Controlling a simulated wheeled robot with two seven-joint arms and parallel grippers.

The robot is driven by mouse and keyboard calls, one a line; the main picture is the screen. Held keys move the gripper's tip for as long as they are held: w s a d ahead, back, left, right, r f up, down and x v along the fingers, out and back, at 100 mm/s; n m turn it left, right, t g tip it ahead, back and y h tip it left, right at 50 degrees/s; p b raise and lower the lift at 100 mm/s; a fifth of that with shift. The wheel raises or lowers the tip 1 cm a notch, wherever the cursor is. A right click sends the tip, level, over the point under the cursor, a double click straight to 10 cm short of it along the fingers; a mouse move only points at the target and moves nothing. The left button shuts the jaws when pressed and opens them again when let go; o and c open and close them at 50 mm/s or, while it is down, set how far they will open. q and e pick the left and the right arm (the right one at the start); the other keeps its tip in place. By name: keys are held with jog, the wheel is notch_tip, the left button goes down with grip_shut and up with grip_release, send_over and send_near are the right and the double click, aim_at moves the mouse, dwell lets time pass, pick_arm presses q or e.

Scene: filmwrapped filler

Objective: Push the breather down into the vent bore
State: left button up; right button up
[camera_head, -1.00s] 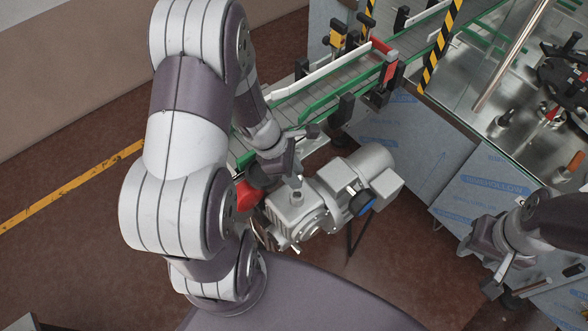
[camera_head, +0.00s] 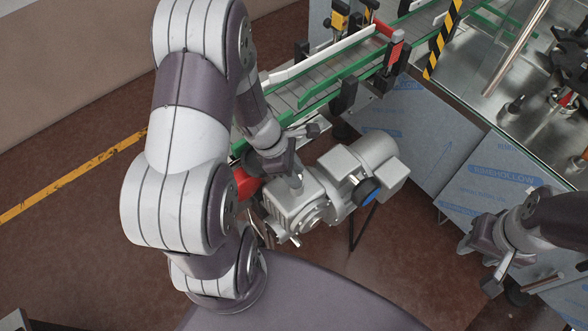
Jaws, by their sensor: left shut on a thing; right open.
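A silver gearmotor (camera_head: 300,205) with a grey motor (camera_head: 372,160) and a blue-centred round part sits in the middle of the view, beside the conveyor. My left gripper (camera_head: 292,172) is over the top of its gear housing, shut on a small pale grey piece, the breather (camera_head: 295,184). The breather stands roughly upright between the jaws and the housing top. The vent bore is hidden beneath it, so I cannot tell how deep it sits. My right gripper (camera_head: 482,264) is open and empty at the lower right, well apart from the gearmotor.
A conveyor (camera_head: 322,80) with green and white rails runs behind the gearmotor. A red part (camera_head: 245,184) is at the gearmotor's left, partly behind my arm. A machine with film-covered metal panels (camera_head: 490,180) stands at the right. The brown floor (camera_head: 400,255) below is clear.

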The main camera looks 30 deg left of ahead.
pick_arm(q)
jog(key=shift+s+f, duration=0.1)
jog(key=shift+f, duration=0.2)
dwell(0.6)
jog(key=o, duration=1.1)
jog(key=v, duration=1.2)
jog(key=shift+a+r, duration=0.1)
jog(key=shift+r, duration=0.2)
